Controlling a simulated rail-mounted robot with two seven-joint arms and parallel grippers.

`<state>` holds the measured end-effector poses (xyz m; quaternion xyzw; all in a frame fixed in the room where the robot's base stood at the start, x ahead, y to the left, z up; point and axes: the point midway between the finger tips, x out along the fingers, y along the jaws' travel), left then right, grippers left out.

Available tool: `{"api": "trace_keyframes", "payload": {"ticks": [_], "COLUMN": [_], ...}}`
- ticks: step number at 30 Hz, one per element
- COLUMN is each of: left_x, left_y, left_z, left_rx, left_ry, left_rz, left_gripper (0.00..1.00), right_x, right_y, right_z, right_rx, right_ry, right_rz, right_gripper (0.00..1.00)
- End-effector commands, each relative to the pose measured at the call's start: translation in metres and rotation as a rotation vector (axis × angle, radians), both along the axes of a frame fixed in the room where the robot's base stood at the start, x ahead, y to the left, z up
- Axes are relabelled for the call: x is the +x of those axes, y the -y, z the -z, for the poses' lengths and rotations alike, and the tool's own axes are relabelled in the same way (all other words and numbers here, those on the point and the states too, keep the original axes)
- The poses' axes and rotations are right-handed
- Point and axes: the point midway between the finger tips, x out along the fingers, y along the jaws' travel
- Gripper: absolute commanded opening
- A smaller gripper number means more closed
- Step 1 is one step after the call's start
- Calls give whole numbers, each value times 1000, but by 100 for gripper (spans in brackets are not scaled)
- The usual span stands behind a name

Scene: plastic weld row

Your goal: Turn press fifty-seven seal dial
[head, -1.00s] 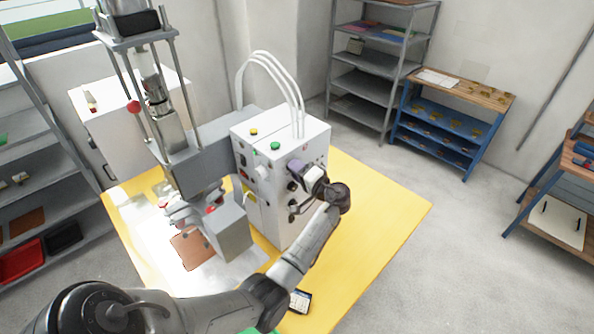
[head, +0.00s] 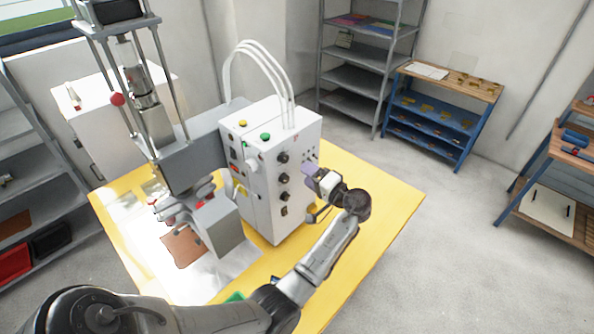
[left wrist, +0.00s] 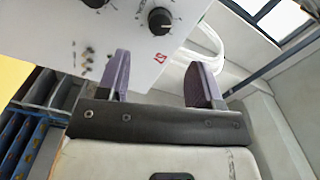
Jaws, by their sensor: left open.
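The white press control box (head: 283,135) stands on the yellow table, with a column of black dials on its side panel. The top dial (head: 283,158) and lower dials (head: 284,179) are uncovered; their labels are too small to read, so I cannot tell which is the seal dial. My left gripper (head: 309,170) is beside the panel, right of the dials, open and empty. In the left wrist view its purple fingers (left wrist: 160,68) are apart, with a dial with a white pointer mark (left wrist: 160,20) beyond them and another dial partly cut off. My right gripper is not in view.
The press frame (head: 190,160) stands left of the box, with a brown sheet (head: 182,246) below it. White hoses (head: 265,62) arch over the box top. Yellow table (head: 385,200) to the right is clear. Grey shelves (head: 362,80) and a blue rack (head: 430,125) stand behind.

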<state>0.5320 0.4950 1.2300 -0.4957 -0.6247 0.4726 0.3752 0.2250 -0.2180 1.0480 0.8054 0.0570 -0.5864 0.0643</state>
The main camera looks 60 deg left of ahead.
Motion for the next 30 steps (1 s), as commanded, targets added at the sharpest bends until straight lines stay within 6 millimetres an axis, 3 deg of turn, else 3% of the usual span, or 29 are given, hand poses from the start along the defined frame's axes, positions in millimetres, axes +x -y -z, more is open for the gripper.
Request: {"api": "trace_keyframes", "payload": {"ticks": [6,12,30], "left_x": [8,11,11], "left_y": [32,46,49], "left_z": [2,0,0], "left_rx": [-2,0,0], "left_ry": [0,0,0], "left_rz": [1,0,-1], "left_gripper": [60,60,60], "right_x": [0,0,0], "right_y": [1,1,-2], "right_z": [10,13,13], "right_rx": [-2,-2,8], "right_ry": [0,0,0], "right_rz": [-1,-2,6], "right_gripper": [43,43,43]}}
